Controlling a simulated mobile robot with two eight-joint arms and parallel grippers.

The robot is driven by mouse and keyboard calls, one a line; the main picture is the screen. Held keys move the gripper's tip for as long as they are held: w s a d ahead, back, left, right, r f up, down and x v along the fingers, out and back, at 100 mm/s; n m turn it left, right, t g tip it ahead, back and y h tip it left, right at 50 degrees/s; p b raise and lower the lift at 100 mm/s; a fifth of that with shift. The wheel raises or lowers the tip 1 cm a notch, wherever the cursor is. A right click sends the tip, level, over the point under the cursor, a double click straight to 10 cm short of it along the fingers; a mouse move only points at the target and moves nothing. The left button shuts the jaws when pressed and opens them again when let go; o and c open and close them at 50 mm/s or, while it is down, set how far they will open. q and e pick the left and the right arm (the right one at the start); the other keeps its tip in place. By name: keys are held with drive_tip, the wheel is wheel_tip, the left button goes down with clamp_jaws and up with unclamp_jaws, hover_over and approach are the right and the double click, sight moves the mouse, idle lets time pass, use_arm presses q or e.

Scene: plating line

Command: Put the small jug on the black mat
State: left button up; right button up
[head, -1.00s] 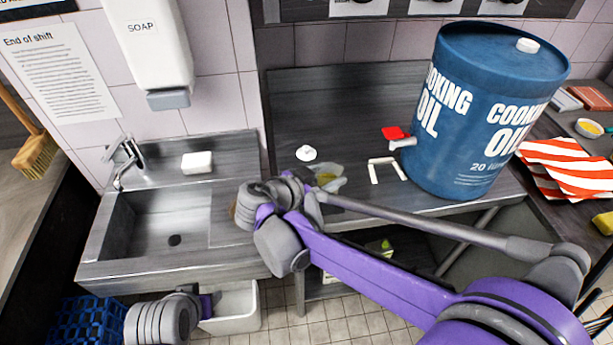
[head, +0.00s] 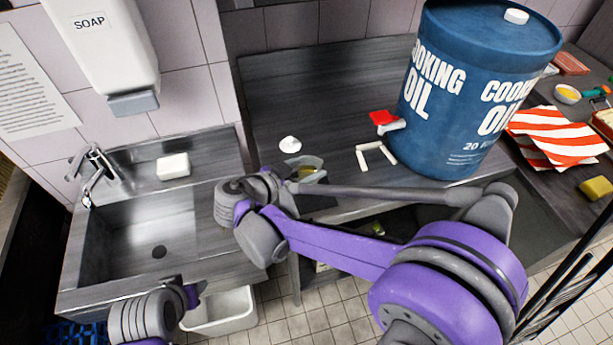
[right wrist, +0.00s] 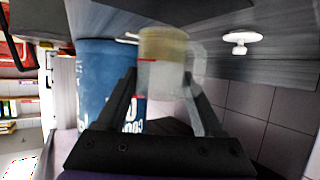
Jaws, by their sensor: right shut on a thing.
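The small jug (head: 308,170) is clear with yellow liquid low inside. In the head view it is above the dark counter, partly hidden behind my right arm. My right gripper (right wrist: 160,88) is shut on the jug (right wrist: 163,72), one finger on each side; the handle sticks out to the right in the right wrist view. A dark patch (head: 318,203) just below the jug in the head view looks like the black mat, mostly covered by my arm. I cannot tell whether the jug touches it. My left arm's end is at the bottom left of the head view; its fingers cannot be made out.
A large blue cooking oil drum (head: 450,110) with a red tap (head: 384,119) stands right of the jug. White strips (head: 373,154) form an angle before the tap. A small white knobbed piece (head: 290,144) lies behind the jug. A sink (head: 150,235) is left; striped cloths (head: 555,135) lie right.

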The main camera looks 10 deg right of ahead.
drive_tip(key=shift+f, duration=1.6)
drive_tip(key=shift+f, duration=0.15)
drive_tip(key=o, duration=1.5)
drive_tip(key=shift+o, duration=0.2)
